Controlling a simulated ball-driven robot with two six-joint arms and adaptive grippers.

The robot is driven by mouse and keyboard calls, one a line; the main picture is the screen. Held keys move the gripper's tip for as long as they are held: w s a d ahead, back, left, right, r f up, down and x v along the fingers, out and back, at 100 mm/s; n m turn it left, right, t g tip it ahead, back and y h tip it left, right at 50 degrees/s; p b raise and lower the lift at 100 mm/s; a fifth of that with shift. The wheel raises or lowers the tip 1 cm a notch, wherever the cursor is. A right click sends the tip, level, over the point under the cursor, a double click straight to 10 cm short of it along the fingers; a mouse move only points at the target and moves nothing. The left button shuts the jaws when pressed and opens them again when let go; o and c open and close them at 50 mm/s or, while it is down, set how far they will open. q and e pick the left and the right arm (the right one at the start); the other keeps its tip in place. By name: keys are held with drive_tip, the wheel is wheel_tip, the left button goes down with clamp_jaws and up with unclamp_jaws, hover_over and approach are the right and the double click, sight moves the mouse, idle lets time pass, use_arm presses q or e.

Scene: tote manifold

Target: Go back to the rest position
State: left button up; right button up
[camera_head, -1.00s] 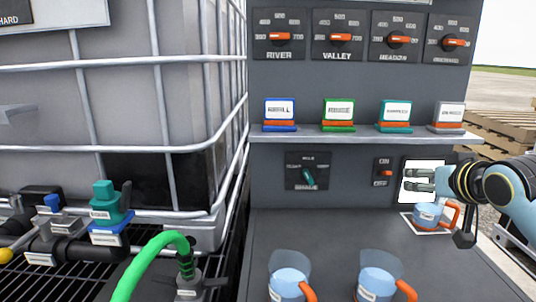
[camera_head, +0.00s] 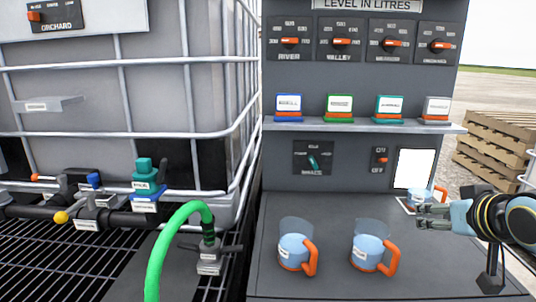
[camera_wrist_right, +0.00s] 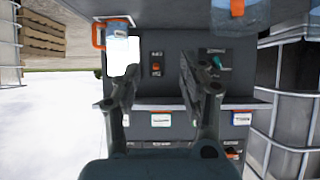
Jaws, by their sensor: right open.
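My right gripper (camera_head: 434,216) is open and empty at the right of the head view, in front of the right end of the grey panel's counter. It partly covers a blue jug with an orange handle (camera_head: 424,194) that stands by the lit white panel (camera_head: 414,169). In the right wrist view, my right gripper's two fingers (camera_wrist_right: 159,85) are spread apart with nothing between them. That view appears turned upside down, with the jug (camera_wrist_right: 116,26) at its top. My left gripper is not in view.
Two more jugs (camera_head: 294,250) (camera_head: 368,250) stand on the counter (camera_head: 330,210). Labelled blocks line the shelf (camera_head: 360,126) below several dials. A caged tank (camera_head: 110,95), pipes and a green hose (camera_head: 158,250) are at the left. Pallets (camera_head: 497,140) stand at the right.

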drive_tip(key=s+a+f+g, duration=0.2)
drive_tip(key=s+f+g, duration=0.1)
drive_tip(key=s, duration=0.7)
drive_tip(key=s+a+f+n+g, duration=0.1)
drive_tip(key=s+f+g, duration=0.15)
drive_tip(key=s, duration=0.85)
drive_tip(key=s+a+f+g, duration=0.2)
drive_tip(key=s+f+g, duration=0.15)
drive_tip(key=s, duration=0.65)
wheel_tip(320, 180, down, 28)
drive_tip(key=s+d+r+b, duration=0.1)
drive_tip(key=s+d+b, duration=0.1)
drive_tip(key=d+b, duration=0.1)
use_arm(q)
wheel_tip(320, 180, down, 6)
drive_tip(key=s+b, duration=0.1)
drive_tip(key=b, duration=0.1)
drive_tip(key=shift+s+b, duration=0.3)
use_arm(e)
drive_tip(key=s+f+g, duration=0.1)
drive_tip(key=s+f, duration=1.7)
drive_tip(key=f, duration=0.2)
drive_tip(key=shift+s+d+f, duration=0.2)
drive_tip(key=shift+d+f, duration=0.05)
drive_tip(key=shift+d, duration=0.2)
